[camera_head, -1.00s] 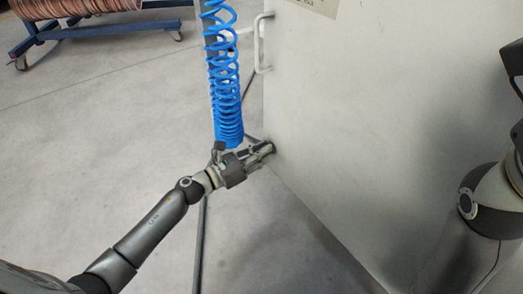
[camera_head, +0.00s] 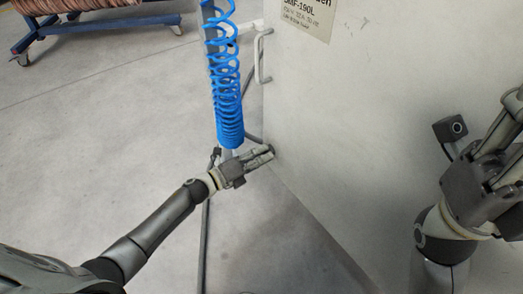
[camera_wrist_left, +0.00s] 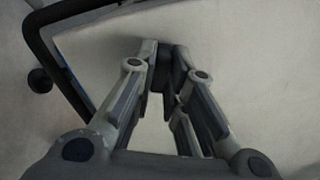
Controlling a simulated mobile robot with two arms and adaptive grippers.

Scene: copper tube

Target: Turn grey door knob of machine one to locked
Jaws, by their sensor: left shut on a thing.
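The machine's large pale door panel (camera_head: 370,120) fills the middle and right of the head view, with a white bar handle (camera_head: 261,58) on its left edge. My left gripper (camera_head: 268,152) is at the panel's lower left edge, its fingers pointing at the panel. In the left wrist view the fingers (camera_wrist_left: 163,58) are closed around a small dark grey knob (camera_wrist_left: 163,75) against the pale surface. The fingers hide most of the knob, and I cannot read its turn angle. My right gripper (camera_head: 508,128) is at the right edge of the head view, partly cut off, in front of the panel.
A blue coiled hose (camera_head: 226,90) hangs just left of the panel, close above my left gripper. A blue wheeled rack (camera_head: 95,30) with a copper coil stands at the top left. A label (camera_head: 308,15) is on the panel. The floor at left is open.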

